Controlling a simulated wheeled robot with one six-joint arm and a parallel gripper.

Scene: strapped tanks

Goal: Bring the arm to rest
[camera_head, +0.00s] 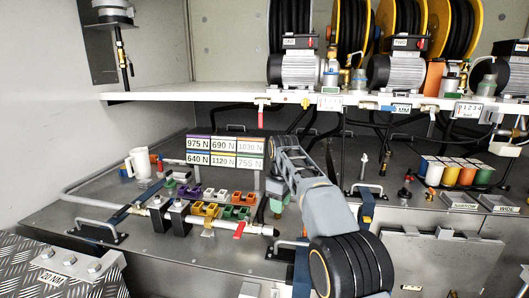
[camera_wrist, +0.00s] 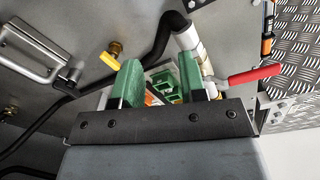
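My gripper (camera_wrist: 159,82) shows in the wrist view as two green fingers on a dark bar. The fingers stand well apart, with no object clearly held between them. Green and orange blocks (camera_wrist: 166,84) show beyond the gap. In the head view my arm (camera_head: 310,190) reaches from the lower right up over the panel and bends at the top. The gripper is mostly hidden behind the arm there, so its exact height over the panel cannot be told.
A red valve handle (camera_wrist: 254,75) and pipe lie close to the right finger; a black hose and yellow valve handle (camera_wrist: 111,54) are to the left. In the head view, coloured blocks (camera_head: 205,210), label plates (camera_head: 225,152), a white mug (camera_head: 140,164) and coloured cups (camera_head: 450,172) surround the arm.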

